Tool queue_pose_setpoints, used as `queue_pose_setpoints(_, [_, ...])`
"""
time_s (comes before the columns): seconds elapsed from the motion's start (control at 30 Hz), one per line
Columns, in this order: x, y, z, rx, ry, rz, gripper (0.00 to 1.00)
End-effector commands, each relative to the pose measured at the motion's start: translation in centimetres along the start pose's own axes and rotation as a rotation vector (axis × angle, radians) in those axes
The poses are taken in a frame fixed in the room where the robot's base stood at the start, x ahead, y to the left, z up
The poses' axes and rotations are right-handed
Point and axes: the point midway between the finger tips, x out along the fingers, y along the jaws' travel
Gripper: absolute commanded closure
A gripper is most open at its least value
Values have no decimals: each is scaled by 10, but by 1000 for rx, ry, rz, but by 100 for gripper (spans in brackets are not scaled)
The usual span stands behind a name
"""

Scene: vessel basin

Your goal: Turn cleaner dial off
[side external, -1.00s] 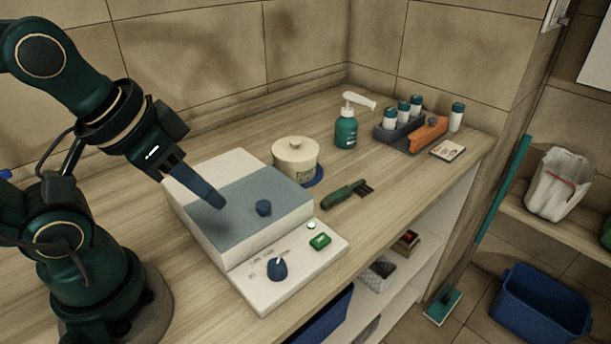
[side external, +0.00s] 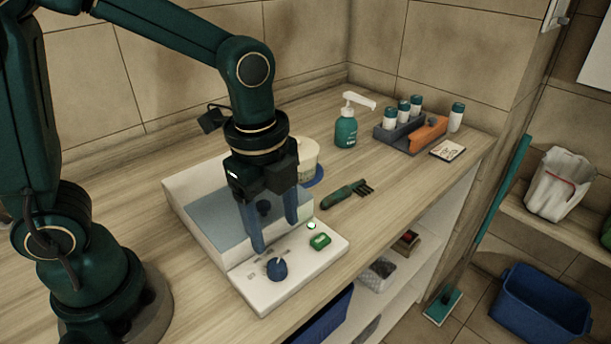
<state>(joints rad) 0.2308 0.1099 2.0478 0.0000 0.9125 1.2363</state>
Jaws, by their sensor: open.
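The cleaner (side external: 187,189) is a white box with a blue-grey lid and a sloping front panel (side external: 262,297). Its blue dial (side external: 277,269) sits on that panel, with a pale pointer mark tilted toward the upper right. A green lamp (side external: 311,226) is lit and a green button (side external: 320,241) sits to the dial's right. My gripper (side external: 276,238) points down over the lid's front edge, its two blue fingers apart and empty. The fingertips are just behind and above the dial, apparently not touching it. The lid's blue knob (side external: 264,208) shows between the fingers.
A cream pot (side external: 308,160) on a blue mat is partly hidden behind my gripper. A green brush (side external: 346,194) lies right of the cleaner. A soap bottle (side external: 346,130) and a rack of bottles (side external: 398,136) stand farther back. The counter's front edge is close to the panel.

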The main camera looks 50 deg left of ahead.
Motion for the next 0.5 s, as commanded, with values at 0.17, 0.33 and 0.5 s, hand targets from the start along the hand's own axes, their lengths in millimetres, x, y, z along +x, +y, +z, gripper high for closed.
queue_pose_setpoints(0.17, [18, 8, -5, 26, -22, 65, 34])
queue_pose_setpoints(0.33, [33, 10, -5, 30, -25, 74, 34])
queue_pose_setpoints(0.5, [54, 12, -4, 29, -24, 74, 34])
